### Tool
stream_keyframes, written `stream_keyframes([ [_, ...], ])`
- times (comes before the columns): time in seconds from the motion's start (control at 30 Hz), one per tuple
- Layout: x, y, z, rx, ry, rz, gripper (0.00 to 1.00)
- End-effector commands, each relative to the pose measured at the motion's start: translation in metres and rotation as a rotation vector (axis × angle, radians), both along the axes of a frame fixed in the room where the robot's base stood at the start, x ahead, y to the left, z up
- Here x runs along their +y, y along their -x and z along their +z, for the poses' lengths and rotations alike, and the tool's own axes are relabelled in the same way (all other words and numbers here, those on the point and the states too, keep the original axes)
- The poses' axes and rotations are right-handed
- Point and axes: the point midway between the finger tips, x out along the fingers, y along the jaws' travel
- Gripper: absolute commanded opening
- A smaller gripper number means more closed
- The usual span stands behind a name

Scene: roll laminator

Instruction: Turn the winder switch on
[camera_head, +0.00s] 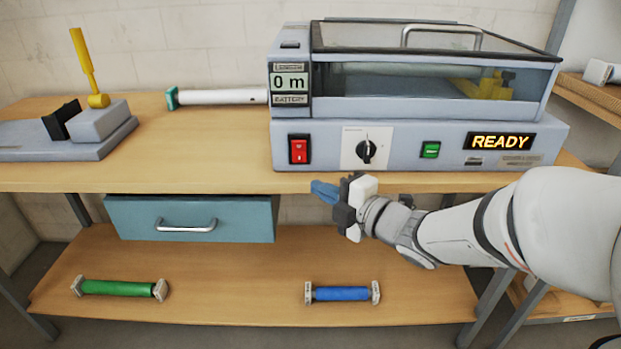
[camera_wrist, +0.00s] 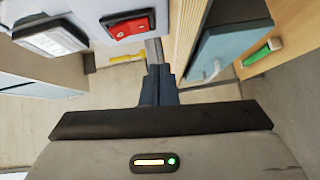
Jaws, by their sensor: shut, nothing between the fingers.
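The laminator (camera_head: 225,150) is a grey machine on the workbench. A red rocker switch (camera_head: 299,149) sits at the left of its front panel. A black rotary knob (camera_head: 366,151) on a white plate is in the middle, and a green rocker switch (camera_head: 430,149) is further right. I cannot read a label naming the winder switch. My gripper (camera_head: 325,192) is shut and empty, by the bench's front edge, below and slightly right of the red switch and apart from it. In the wrist view the red switch (camera_wrist: 128,27) shows beyond and left of the blue fingertips (camera_wrist: 158,72).
A READY display (camera_head: 501,141) glows at the panel's right. A counter (camera_head: 290,81) reads 0 m. A teal drawer (camera_head: 190,210) hangs under the bench at left. Green (camera_head: 118,288) and blue (camera_head: 341,293) rolls lie on the lower shelf. A yellow-handled tool (camera_head: 98,100) stands at left.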

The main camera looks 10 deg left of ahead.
Motion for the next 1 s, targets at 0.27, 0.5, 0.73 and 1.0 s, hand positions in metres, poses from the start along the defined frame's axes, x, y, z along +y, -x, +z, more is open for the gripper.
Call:
stream_keyframes([
  [0.27,-0.042,0.024,-0.004,-0.001,-0.001,-0.003,0.0],
  [0.5,-0.051,0.031,-0.006,0.0,-0.001,0.001,0.0],
  [0.73,-0.052,0.031,-0.006,0.0,0.0,0.001,0.0],
  [1.0,-0.076,0.008,0.013,0.095,0.013,-0.177,0.0],
])
